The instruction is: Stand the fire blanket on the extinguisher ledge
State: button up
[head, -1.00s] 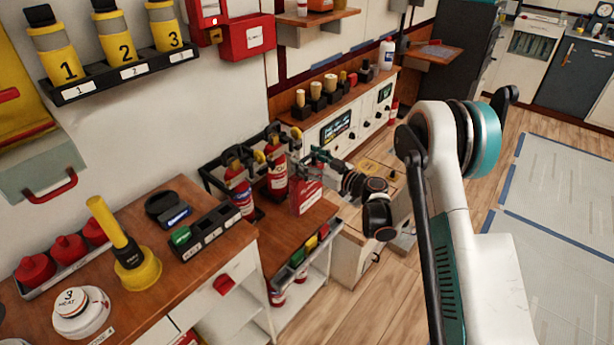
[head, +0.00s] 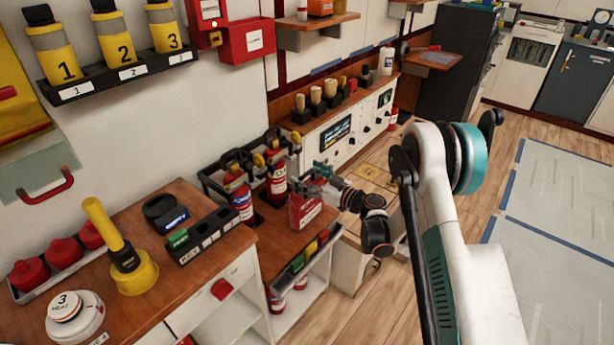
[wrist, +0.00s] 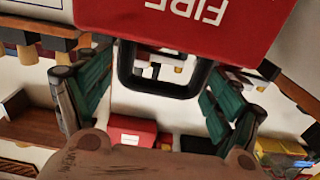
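The fire blanket (head: 306,210) is a red case with white lettering and a dark handle on top. In the head view it is upright at the right end of the low wooden extinguisher ledge (head: 276,245), right of the two extinguishers. I cannot tell whether its base touches the wood. My gripper (head: 322,172) is at its top. In the wrist view the case (wrist: 180,22) fills the top, its lettering upside down.
Two red extinguishers (head: 277,183) stand in a black rack left of the case. A rail with coloured blocks (head: 300,262) runs along the ledge's front. A higher wooden counter (head: 190,205) adjoins on the left, with a yellow plunger-like tool (head: 131,270).

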jog(key=shift+r, duration=0.15)
jog(key=shift+v, duration=6)
jog(key=s+r+m+g+h, duration=0.25)
jog(key=s+r, duration=0.25)
jog(key=r, duration=0.3)
jog(key=s+r+m+g+h, duration=0.1)
jog(key=s+r+m+h, duration=0.1)
jog(key=s+r+h, duration=0.45)
jog(key=s+d+r+m+h, duration=0.1)
jog(key=s+d, duration=0.3)
jog(key=s, duration=0.4)
jog(key=s+d+r+m+h, duration=0.2)
jog(key=s+d+m, duration=0.1)
jog(key=s, duration=0.5)
jog(key=s+d+r+m+h, duration=0.1)
jog(key=s+d+m+h, duration=0.1)
jog(key=s+d, duration=0.3)
jog(key=shift+s+r, duration=0.3)
jog(key=shift+s, duration=1.75)
jog(key=shift+d, duration=0.1)
